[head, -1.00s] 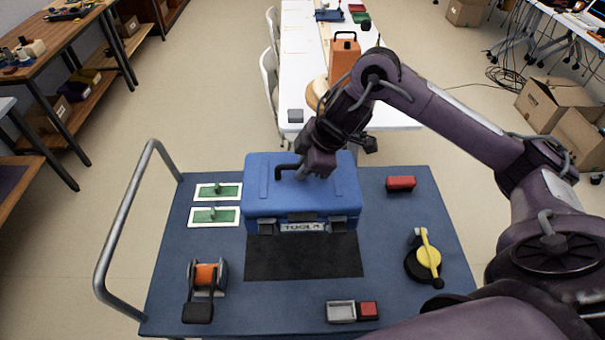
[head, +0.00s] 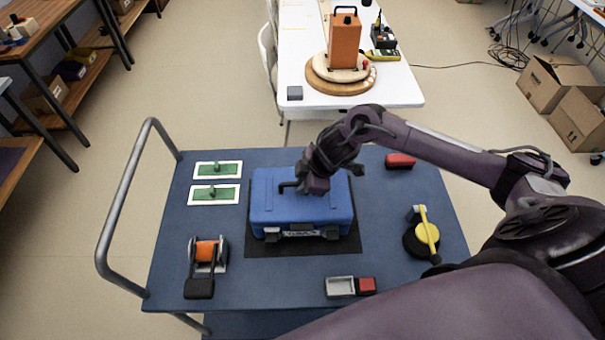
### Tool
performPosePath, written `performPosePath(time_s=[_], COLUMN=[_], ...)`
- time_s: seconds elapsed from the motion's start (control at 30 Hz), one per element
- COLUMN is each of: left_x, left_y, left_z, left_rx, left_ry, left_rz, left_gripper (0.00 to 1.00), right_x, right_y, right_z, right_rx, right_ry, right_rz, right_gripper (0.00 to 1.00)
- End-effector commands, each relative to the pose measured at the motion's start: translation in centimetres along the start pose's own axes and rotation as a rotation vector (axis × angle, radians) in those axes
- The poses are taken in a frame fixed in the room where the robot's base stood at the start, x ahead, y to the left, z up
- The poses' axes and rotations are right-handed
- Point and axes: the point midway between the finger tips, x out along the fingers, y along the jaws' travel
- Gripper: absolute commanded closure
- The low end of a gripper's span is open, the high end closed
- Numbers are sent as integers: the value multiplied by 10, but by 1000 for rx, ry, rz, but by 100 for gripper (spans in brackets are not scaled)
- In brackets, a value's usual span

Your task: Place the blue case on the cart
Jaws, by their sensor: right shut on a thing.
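The blue case (head: 318,212) sits over the black mat (head: 350,245) on the blue cart (head: 270,290), upright, with its labelled front towards me. It looks down on the mat, though its underside is hidden. The mat shows as a dark border at the front and right. My right gripper (head: 303,187) comes down from above onto the case's top and is shut on its dark handle (head: 286,186), partly hiding it. My left gripper is out of view.
Around the mat on the cart are two green-and-white plates (head: 230,194), an orange spool (head: 206,252), a red block (head: 400,160), a yellow-handled device (head: 425,234) and a small grey tray (head: 340,287). The cart's rail (head: 125,200) is at left. A white table (head: 400,90) stands behind.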

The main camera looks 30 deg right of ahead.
Motion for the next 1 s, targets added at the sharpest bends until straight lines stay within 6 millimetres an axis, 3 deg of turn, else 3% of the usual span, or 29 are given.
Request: performPosePath(time_s=[0.33, 0.37, 0.53, 0.83, 1.0], left_x=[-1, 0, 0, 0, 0], left_y=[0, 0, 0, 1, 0], left_z=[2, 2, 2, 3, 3], left_rx=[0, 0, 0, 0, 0], left_ry=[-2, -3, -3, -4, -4], left_rz=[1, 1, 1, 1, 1], left_gripper=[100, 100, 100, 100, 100], right_x=[8, 10, 10, 7, -14], right_y=[1, -2, -2, -2, -1], right_z=[2, 4, 4, 4, 4], right_rx=[-1, -1, -1, -1, -2], right_ry=[6, -1, -1, 0, 0], right_rz=[7, 0, 1, 2, 4], right_gripper=[100, 86, 66, 66, 66])
